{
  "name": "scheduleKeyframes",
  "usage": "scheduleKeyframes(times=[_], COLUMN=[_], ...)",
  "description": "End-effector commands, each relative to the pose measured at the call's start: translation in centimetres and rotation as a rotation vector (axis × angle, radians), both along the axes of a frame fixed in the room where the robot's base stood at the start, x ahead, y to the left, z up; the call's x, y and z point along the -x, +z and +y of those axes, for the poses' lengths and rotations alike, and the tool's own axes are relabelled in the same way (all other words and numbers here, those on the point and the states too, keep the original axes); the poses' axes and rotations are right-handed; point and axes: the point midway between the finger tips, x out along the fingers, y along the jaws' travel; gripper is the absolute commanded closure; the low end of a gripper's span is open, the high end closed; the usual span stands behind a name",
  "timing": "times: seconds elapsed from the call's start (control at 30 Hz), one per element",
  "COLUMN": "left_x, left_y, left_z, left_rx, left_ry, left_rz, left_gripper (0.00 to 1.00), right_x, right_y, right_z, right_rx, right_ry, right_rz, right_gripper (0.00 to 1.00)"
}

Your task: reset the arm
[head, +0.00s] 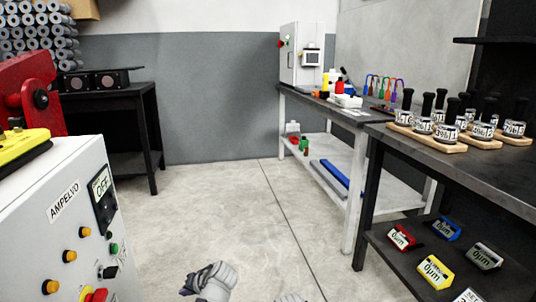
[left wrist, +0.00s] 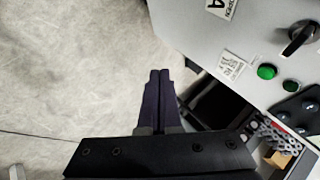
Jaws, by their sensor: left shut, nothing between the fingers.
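The grey control cabinet (head: 60,215) marked AMPELVO stands at the left of the head view. Its face carries a dark panel reading OFF (head: 102,185), several orange buttons, green buttons (head: 114,248) and a red button (head: 97,295) at the bottom edge. A red machine part (head: 30,95) and a yellow part (head: 22,145) sit above it, cut by the frame. In the left wrist view the cabinet face (left wrist: 225,35) shows a black rotary knob (left wrist: 300,38) and a green button (left wrist: 267,71). My left gripper (left wrist: 158,75) is shut and empty, beside the cabinet. My right gripper is out of view.
At the right, a dark bench (head: 470,160) holds wooden blocks with several black-handled gauges; coloured tags lie on its lower shelf. A grey bench (head: 352,115) with tools and a dark table (head: 135,95) stand farther back. The floor (head: 225,205) between is clear.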

Motion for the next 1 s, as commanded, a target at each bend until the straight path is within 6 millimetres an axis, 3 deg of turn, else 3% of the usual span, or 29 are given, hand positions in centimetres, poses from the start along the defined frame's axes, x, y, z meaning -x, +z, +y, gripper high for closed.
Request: scheduleKeyframes(times=[0.03,0.2,0.43,0.77,1.0], left_x=[2.5,9.2,18.0,17.7,17.7], left_y=[-0.6,-3.0,-3.6,6.0,13.9], left_z=[-2.9,-11.2,-19.5,-19.7,-19.7], left_rx=[0.070,0.284,0.497,0.507,0.509], left_ry=[-0.027,-0.123,-0.276,-0.273,-0.269], left_rz=[0.064,0.286,0.549,0.554,0.552], left_gripper=[1.00,1.00,1.00,1.00,1.00], right_x=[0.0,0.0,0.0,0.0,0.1], right_y=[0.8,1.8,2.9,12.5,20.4], right_z=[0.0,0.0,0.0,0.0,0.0], right_rx=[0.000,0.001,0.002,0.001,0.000], right_ry=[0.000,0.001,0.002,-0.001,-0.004], right_rz=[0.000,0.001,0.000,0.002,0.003], right_gripper=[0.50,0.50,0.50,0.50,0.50])
